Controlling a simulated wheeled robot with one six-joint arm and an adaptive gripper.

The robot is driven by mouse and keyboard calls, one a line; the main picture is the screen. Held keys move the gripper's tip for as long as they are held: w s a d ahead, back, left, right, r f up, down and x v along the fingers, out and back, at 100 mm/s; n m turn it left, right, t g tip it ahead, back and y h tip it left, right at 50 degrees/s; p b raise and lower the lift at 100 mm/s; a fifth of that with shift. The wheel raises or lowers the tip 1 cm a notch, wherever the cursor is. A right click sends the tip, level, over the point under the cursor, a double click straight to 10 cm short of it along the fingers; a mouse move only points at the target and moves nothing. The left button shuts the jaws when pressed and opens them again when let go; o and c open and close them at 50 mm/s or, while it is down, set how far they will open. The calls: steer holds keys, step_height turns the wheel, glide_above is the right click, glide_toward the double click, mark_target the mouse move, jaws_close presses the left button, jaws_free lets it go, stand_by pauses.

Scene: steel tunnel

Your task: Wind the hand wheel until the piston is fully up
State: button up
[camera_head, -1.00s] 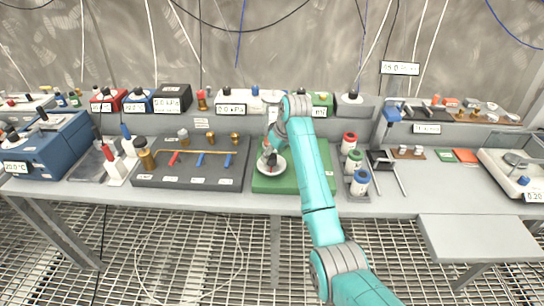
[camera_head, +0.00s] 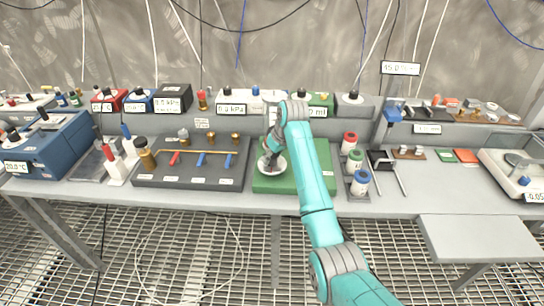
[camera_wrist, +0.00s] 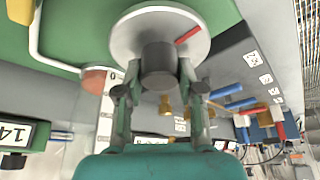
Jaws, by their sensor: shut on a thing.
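The hand wheel (camera_wrist: 140,32) is a white disc with a red mark, on the green base plate (camera_head: 318,158). In the wrist view, a dark grey cylindrical handle (camera_wrist: 158,62) stands on it, off-centre, between my gripper's fingers. My gripper (camera_wrist: 158,82) is shut on this handle. In the head view, the hand wheel (camera_head: 272,171) lies under my gripper (camera_head: 268,162), partly hidden. A pale upright column (camera_head: 271,104) stands behind it, partly hidden by my arm. In the wrist view, a scale starting at 0 and a brownish round piece (camera_wrist: 95,80) show beside the wheel; I cannot tell the piston's height.
A dark valve board (camera_head: 190,176) with red and blue levers lies left of the green base. Instrument boxes line the back shelf. The front right shelf (camera_head: 478,237) is bare.

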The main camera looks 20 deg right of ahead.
steer(key=shift+m, duration=0.3)
steer(key=m+h, duration=0.1)
steer(key=m, duration=0.1)
steer(key=shift+m, duration=0.4)
steer(key=m+h, duration=0.1)
steer(key=m, duration=0.2)
steer(key=shift+m+h, duration=0.3)
steer(key=shift+m, duration=0.1)
steer(key=m+h, duration=0.1)
steer(key=m, duration=0.2)
steer(key=shift+m, duration=0.3)
steer(key=m+h, duration=0.1)
steer(key=m, duration=0.2)
steer(key=shift+m+g+h, duration=0.3)
steer(key=shift+g, duration=0.1)
steer(key=m+g, duration=0.1)
steer(key=m, duration=0.2)
steer(key=m+g+h, duration=0.1)
steer(key=m, duration=0.3)
steer(key=shift+g, duration=0.3)
steer(key=m+g, duration=0.2)
steer(key=m, duration=0.4)
steer(key=shift+m+g, duration=0.3)
steer(key=shift+m, duration=0.2)
